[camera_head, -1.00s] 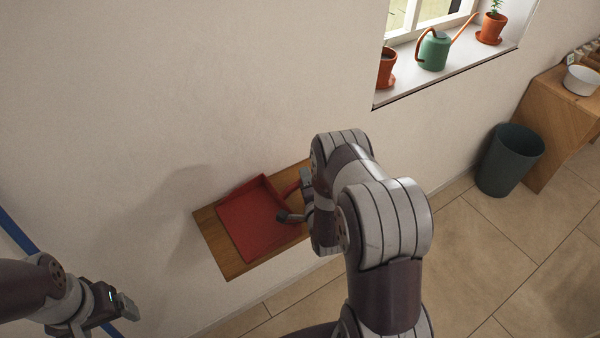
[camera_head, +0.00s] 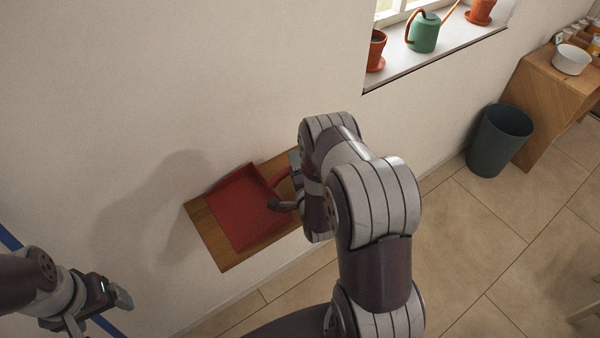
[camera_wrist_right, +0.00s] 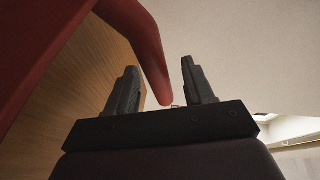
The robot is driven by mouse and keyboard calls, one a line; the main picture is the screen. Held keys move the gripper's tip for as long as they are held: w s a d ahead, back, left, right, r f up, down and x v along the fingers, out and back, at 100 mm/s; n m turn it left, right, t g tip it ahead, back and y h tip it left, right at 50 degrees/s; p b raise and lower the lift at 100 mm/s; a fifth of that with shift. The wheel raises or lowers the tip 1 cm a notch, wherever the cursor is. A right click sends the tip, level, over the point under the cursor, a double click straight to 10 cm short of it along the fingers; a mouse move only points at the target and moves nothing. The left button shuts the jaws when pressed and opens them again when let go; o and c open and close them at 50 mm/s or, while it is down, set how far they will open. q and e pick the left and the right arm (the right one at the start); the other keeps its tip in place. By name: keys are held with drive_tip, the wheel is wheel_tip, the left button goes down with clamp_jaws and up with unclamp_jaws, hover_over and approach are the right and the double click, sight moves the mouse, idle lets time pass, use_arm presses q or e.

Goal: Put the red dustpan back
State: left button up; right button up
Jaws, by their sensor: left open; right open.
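The red dustpan (camera_head: 240,208) lies on a small wooden wall shelf (camera_head: 208,236), its handle pointing right toward my right gripper. My right gripper (camera_head: 284,184) is open at the handle, partly hidden by my own arm in the head view. In the right wrist view the red handle (camera_wrist_right: 150,55) reaches down between the two open fingers of my right gripper (camera_wrist_right: 160,88). The dustpan's body shows at the upper left there. My left gripper (camera_head: 120,300) is open and empty at the lower left, away from the shelf.
A window sill (camera_head: 440,52) with a green watering can (camera_head: 423,34) and orange pots is at the upper right. A dark bin (camera_head: 499,140) stands on the floor beside a wooden cabinet (camera_head: 545,115) bearing a white bowl (camera_head: 572,60). Tiled floor is clear below the shelf.

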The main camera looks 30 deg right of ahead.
drive_tip(key=p+v, duration=0.2)
drive_tip(key=v, duration=0.9)
drive_tip(key=shift+s+r+p, duration=0.1)
drive_tip(key=shift+r+p, duration=0.05)
drive_tip(key=shift+p, duration=0.25)
drive_tip(key=w+a+r+n+g+y, duration=0.45)
drive_tip(key=w+r+n+g, duration=0.2)
drive_tip(key=n, duration=0.45)
drive_tip(key=s+a+r+n+g, duration=0.3)
drive_tip(key=s+r+n+g, duration=0.1)
drive_tip(key=s, duration=0.3)
drive_tip(key=s+a+r+n+g, duration=0.3)
drive_tip(key=s+r+n, duration=0.1)
drive_tip(key=s, duration=0.4)
drive_tip(key=shift+g, duration=0.35)
drive_tip(key=shift+s+d, duration=0.1)
drive_tip(key=shift+s, duration=0.1)
